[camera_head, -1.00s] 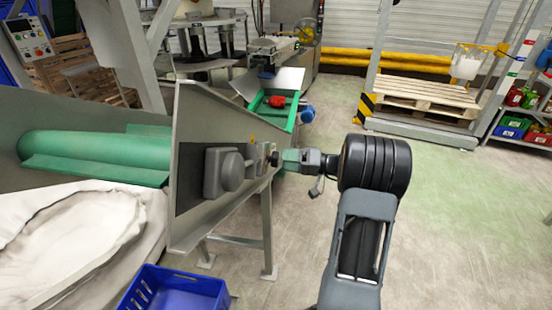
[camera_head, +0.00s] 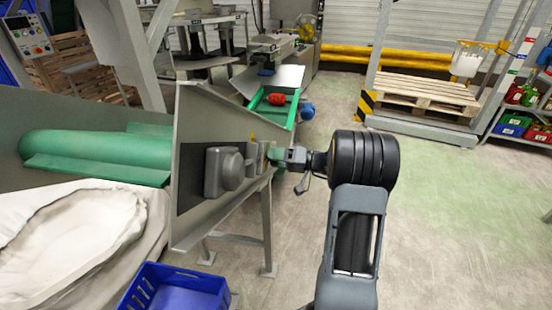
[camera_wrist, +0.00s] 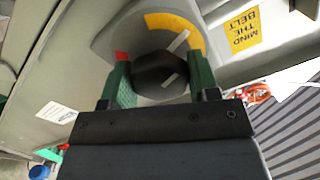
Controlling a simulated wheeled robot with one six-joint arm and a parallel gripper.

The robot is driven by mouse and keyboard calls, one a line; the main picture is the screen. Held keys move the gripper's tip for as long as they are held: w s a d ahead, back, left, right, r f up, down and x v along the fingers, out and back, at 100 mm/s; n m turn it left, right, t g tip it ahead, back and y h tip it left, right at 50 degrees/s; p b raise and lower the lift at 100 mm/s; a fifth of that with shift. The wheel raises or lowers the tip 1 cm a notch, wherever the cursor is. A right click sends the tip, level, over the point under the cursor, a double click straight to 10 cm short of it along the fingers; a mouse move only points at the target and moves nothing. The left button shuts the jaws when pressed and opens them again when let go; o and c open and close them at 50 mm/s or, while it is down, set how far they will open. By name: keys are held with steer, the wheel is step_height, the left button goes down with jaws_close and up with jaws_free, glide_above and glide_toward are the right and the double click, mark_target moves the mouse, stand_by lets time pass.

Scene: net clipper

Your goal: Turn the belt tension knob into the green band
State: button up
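The black belt tension knob (camera_wrist: 157,74) shows in the wrist view, on a rounded grey housing. A white line runs across its top, slanting up to the right. A parallel white pointer (camera_wrist: 178,41) beyond it lies over the yellow band (camera_wrist: 160,21). A red patch (camera_wrist: 121,56) shows at the left fingertip. I see no green band; part of the dial is hidden by the fingers and knob. My gripper (camera_wrist: 160,68) has its green fingers on either side of the knob, open around it; firm contact is not clear. In the head view, my gripper (camera_head: 272,153) is at the machine's side panel.
A yellow "MIND THE BELT" label (camera_wrist: 240,30) is beside the dial. A larger grey box (camera_head: 223,170) sticks out from the panel left of my gripper. A blue crate (camera_head: 177,290) stands below.

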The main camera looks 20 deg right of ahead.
steer(key=c, duration=0.4)
steer(key=shift+c, duration=0.2)
steer(key=shift+m, duration=0.4)
steer(key=m, duration=0.4)
steer(key=m+p, duration=0.2)
steer(key=m, duration=0.3)
steer(key=shift+r, duration=0.1)
steer(key=m+p, duration=0.4)
steer(key=m, duration=0.2)
steer(key=shift+m, duration=0.4)
steer(key=m+p, duration=0.3)
steer(key=m, duration=0.1)
steer(key=shift+m, duration=0.4)
steer(key=shift+m+p, duration=0.3)
steer(key=shift+p, duration=0.05)
steer(key=shift+f, duration=0.2)
